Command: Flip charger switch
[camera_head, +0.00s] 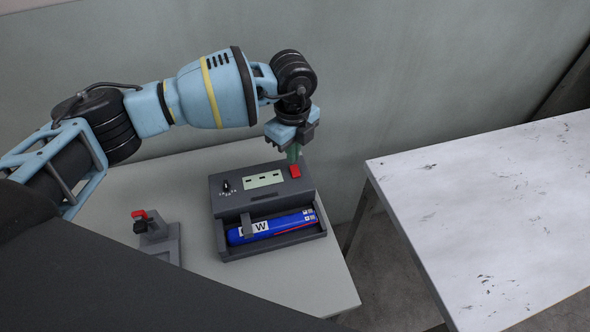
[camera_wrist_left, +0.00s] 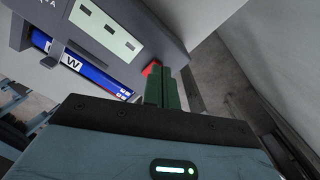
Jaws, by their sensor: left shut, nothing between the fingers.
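The dark grey charger (camera_head: 228,203) stands on the light table, with a small knob and a pale display panel (camera_head: 263,180) on its top. Its red switch (camera_head: 295,171) is at the top right corner. A blue battery (camera_head: 285,224) lies in the charger's front tray. My left gripper (camera_head: 293,153) is shut and empty, its green fingers right at the red switch. In the left wrist view the fingertips (camera_wrist_left: 162,88) overlap the red switch (camera_wrist_left: 150,68) and hide part of it; I cannot tell whether they touch. My right gripper is not in view.
A grey fixture with a red-handled clamp (camera_head: 143,218) stands left of the charger. A second, scuffed white table (camera_head: 500,200) is at the right, across a gap. The wall is close behind the charger.

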